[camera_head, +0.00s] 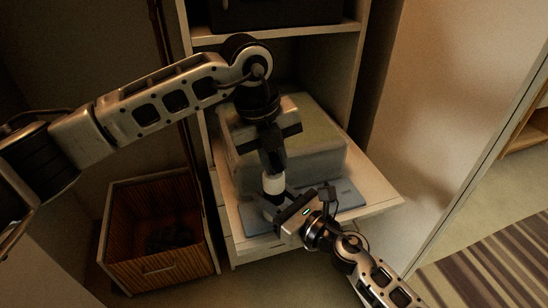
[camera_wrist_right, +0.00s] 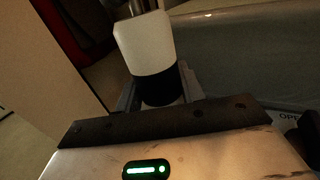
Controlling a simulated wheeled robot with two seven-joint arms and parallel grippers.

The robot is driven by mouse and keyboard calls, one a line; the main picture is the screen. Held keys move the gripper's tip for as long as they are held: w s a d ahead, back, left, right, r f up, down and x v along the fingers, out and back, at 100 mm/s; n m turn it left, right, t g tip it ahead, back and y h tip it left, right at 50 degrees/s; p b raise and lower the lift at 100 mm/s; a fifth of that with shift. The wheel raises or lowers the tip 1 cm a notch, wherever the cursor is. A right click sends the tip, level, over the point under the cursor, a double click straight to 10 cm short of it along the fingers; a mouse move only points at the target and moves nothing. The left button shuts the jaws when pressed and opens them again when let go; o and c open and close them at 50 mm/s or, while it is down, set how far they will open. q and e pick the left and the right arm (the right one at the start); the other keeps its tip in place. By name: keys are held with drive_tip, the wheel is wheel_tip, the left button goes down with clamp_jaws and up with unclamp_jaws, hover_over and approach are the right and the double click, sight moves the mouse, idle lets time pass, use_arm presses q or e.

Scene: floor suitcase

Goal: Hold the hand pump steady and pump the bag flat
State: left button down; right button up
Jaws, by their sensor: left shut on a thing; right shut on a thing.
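The hand pump (camera_head: 273,184) stands roughly upright at the front left of the bag, with a white upper part and a darker lower part. In the right wrist view, its white cylinder and black band (camera_wrist_right: 146,45) rise just beyond my right gripper. My left gripper (camera_head: 272,168) points down from above and is shut on the pump's top. My right gripper (camera_head: 274,205) comes from the lower right and is shut on the pump lower down. The bag (camera_head: 318,156) is a bulky, puffed, grey-green translucent block behind the pump. The pump's base and its joint with the bag are hidden.
The bag rests on a pale pulled-out board (camera_head: 378,198) of a cabinet. A flat blue-grey panel (camera_head: 347,194) lies at the board's front. A wooden bin (camera_head: 160,265) with dark contents stands on the floor at left. A dark case (camera_head: 280,12) sits on the upper shelf.

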sight(274, 155)
use_arm(q)
drive_tip(key=v, duration=0.4)
drive_tip(key=shift+w+d+r, duration=0.2)
drive_tip(key=shift+d, duration=0.25)
drive_tip(key=c, duration=1.4)
unclamp_jaws()
drive_tip(key=v, duration=1.2)
